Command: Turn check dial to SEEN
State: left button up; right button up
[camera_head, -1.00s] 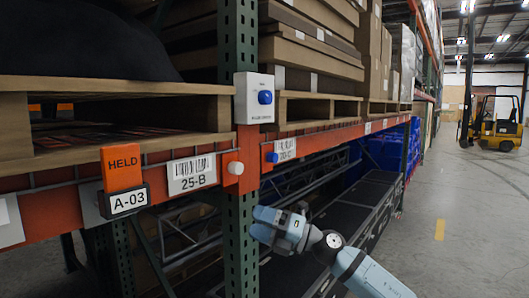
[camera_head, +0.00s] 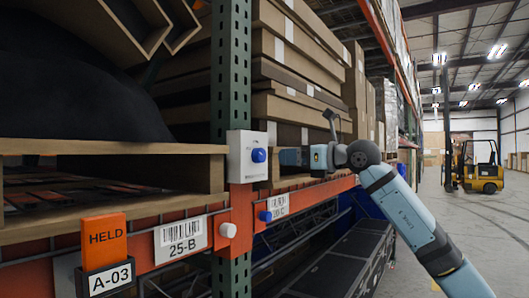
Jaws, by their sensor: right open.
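The check dial is a blue knob (camera_head: 259,155) on a white box (camera_head: 236,165) fixed to the green rack post. The print on the box is too small to read, so I cannot tell which way the dial is set. My right gripper (camera_head: 284,157) is just right of the dial, pointing left toward it at about the same height. It is open with nothing between its fingers. I cannot tell for certain whether it touches the knob; a small gap seems to show. My left gripper is not in view.
Pallets and stacked cartons (camera_head: 297,75) fill the shelf. A forklift (camera_head: 475,167) stands far right; the aisle is clear.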

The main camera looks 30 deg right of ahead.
aim_at(263, 156)
jog(key=p+x, duration=0.2)
jog(key=x, duration=0.6)
jog(key=shift+r, duration=0.1)
jog(key=shift+w+a+p, duration=0.25)
jog(key=shift+w+p, duration=0.1)
jog(key=shift+w, duration=0.1)
jog(key=c, duration=0.9)
